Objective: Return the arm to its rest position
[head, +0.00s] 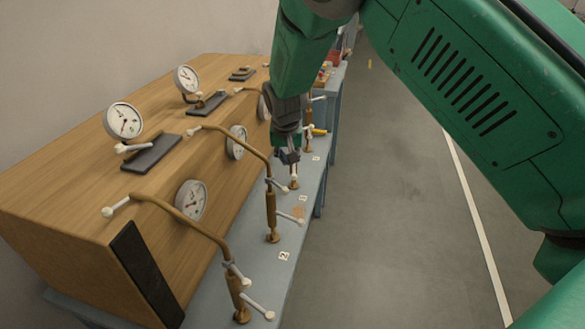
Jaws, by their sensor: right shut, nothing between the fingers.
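My right arm comes in from the top right, with large green links. Its dark grey gripper (288,156) points down above the grey-blue bench (262,270), near the row of brass breathing-set pipes. The gripper is shut with nothing in it. It overlaps a pipe further back in the picture, and I cannot tell whether it touches it. My left gripper is not in view.
A wooden cabinet (60,190) carries several round gauges, one being the front gauge (123,121). Curved brass pipes with white handles, such as the nearest pipe (185,218), stand along the bench. The grey floor (385,240) to the right is clear.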

